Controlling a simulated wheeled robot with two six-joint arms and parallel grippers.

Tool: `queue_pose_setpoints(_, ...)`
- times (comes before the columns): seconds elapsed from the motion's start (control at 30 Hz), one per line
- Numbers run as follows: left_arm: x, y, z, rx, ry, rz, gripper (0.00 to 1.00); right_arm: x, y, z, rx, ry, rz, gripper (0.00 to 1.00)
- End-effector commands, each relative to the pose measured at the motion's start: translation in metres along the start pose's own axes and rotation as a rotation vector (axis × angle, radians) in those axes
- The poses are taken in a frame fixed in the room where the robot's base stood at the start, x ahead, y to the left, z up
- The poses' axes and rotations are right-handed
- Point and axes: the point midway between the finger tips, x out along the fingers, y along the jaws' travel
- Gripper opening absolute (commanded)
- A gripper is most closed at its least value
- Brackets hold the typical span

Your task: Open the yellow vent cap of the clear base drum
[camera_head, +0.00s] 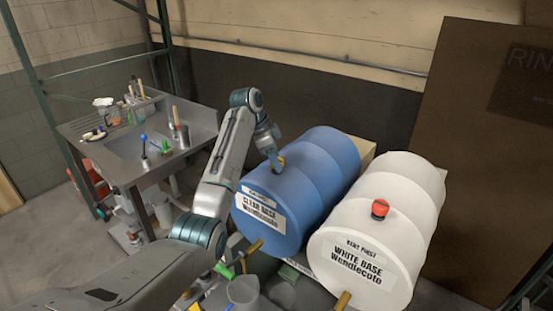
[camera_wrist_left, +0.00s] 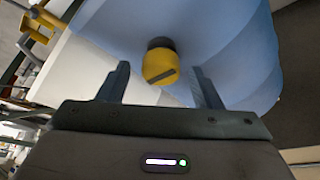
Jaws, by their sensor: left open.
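The clear base drum (camera_head: 316,172) is blue, lies on its side and has a white label reading "CLEAR BASE". Its yellow vent cap (camera_head: 280,161) is on the top of the drum, partly hidden by my left gripper (camera_head: 275,155). In the left wrist view the yellow cap (camera_wrist_left: 160,66) has a dark slot or bar across its face and a dark base behind it. My left gripper (camera_wrist_left: 160,85) is open there, its two fingers on either side of the cap, with gaps between fingers and cap. My right gripper is not in view.
A white drum (camera_head: 395,200) with a red cap (camera_head: 380,208) lies close to the right of the blue drum. A metal sink bench (camera_head: 125,150) with tools and bottles stands at the left. A brown panel (camera_head: 490,150) stands at the right. A grey container (camera_head: 242,290) is below the drums.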

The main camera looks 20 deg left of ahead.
Motion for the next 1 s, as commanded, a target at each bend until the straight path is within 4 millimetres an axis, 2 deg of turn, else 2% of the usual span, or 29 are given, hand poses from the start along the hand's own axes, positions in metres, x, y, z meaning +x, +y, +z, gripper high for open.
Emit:
queue_pose_setpoints(0.03,0.000,0.000,0.000,0.000,0.000,0.000,0.59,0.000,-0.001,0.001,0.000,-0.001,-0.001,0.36)
queue_pose_setpoints(0.27,0.000,0.000,0.000,0.000,0.000,0.000,0.14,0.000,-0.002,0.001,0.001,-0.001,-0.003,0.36)
queue_pose_setpoints(0.67,-0.001,0.001,-0.002,-0.062,0.002,-0.025,0.14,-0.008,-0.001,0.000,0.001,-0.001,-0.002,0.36)
queue_pose_setpoints(1.0,-0.003,0.003,-0.003,-0.300,0.002,-0.124,0.14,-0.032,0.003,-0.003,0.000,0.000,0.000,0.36)
